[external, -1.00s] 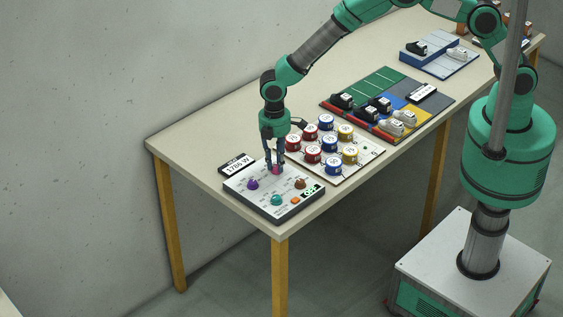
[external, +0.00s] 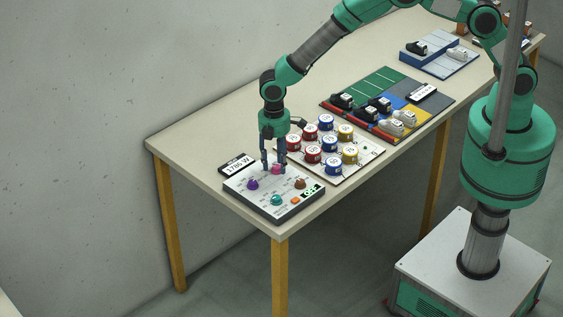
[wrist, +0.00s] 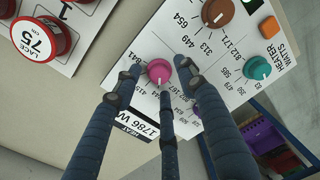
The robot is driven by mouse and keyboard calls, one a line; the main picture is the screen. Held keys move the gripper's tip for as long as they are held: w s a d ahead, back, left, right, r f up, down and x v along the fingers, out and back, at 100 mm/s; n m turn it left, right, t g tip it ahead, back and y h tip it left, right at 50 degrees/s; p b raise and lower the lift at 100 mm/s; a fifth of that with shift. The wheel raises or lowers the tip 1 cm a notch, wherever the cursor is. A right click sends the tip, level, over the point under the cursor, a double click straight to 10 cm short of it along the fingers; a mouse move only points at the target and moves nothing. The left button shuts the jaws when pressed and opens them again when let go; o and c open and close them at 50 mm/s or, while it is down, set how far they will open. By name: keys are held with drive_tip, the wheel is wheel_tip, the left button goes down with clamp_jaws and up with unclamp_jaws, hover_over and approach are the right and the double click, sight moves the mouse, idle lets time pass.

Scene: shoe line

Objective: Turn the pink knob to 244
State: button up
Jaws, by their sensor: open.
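The pink knob (external: 276,169) sits at the back of the white control panel (external: 243,188). In the wrist view the pink knob (wrist: 159,71) has a white pointer line facing the lower side of the picture. Its printed scale is partly covered by my fingers, and I cannot read the exact setting. My gripper (external: 274,170) is pointed down at the knob, with its dark fingers spread around it. In the wrist view the fingertips of my gripper (wrist: 160,73) stand apart on several sides of the knob. A card (wrist: 138,124) reading 1786 W lies beside the panel.
The panel also has a purple knob (external: 253,184), a teal knob (external: 276,200), a brown knob (external: 300,184), an orange button (external: 295,200) and a green-lit display (external: 311,190). A board of round labelled tins (external: 333,168) stands close to the right. The table's front left is bare.

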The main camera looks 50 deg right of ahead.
sight(275, 165)
drive_tip(key=shift+r, duration=0.1)
wheel_tip(275, 165, up, 12)
drive_tip(key=shift+w, duration=0.3)
idle(0.3)
idle(0.4)
